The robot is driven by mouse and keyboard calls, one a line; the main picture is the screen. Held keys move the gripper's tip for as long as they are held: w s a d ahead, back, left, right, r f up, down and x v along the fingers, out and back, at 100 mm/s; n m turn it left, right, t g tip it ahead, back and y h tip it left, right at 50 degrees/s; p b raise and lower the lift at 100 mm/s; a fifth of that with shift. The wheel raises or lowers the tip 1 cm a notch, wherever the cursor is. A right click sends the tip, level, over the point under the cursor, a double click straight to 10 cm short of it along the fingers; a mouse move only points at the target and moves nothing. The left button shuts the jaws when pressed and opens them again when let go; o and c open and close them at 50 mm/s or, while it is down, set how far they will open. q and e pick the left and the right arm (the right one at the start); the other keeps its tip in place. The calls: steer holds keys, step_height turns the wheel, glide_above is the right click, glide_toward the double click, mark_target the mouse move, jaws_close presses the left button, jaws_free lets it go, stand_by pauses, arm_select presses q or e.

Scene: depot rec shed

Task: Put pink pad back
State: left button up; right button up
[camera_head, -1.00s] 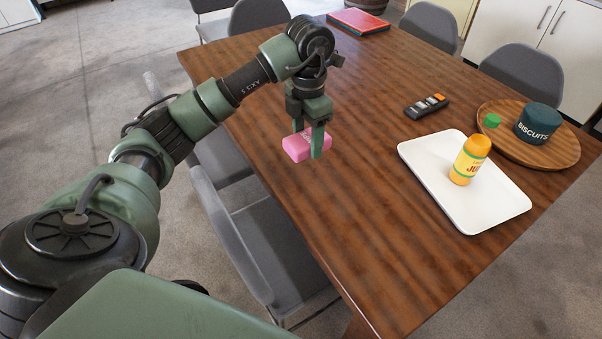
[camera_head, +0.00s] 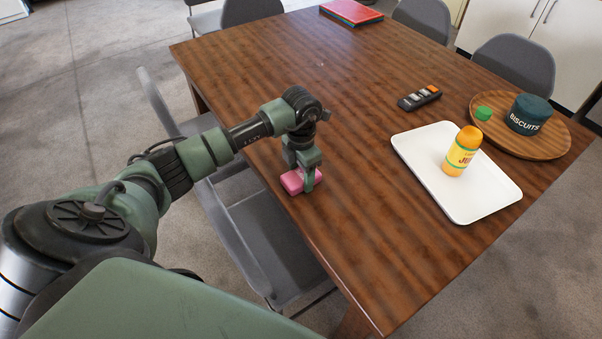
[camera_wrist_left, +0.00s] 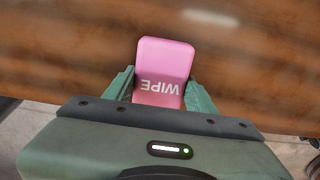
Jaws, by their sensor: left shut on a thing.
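The pink pad (camera_head: 292,182), marked WIPE in the left wrist view (camera_wrist_left: 166,62), is between the fingers of my left gripper (camera_head: 306,182). The fingers are shut on its sides, and they also show in the left wrist view (camera_wrist_left: 160,92). The pad is at the left edge of the wooden table (camera_head: 350,240), low over or on the top; I cannot tell if it touches. My right gripper is not in view.
A white tray (camera_head: 430,180) holds an orange juice bottle (camera_head: 461,152). Grey chairs (camera_head: 265,240) line the left side.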

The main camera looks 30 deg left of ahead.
mark_target(301, 174)
arm_select(q)
steer(key=shift+f, duration=0.1)
steer(key=o, duration=1.3)
steer(key=shift+r, duration=0.35)
step_height(301, 174, up, 12)
steer(key=b, duration=0.1)
steer(key=shift+f+b, duration=0.15)
steer(key=shift+b, duration=0.2)
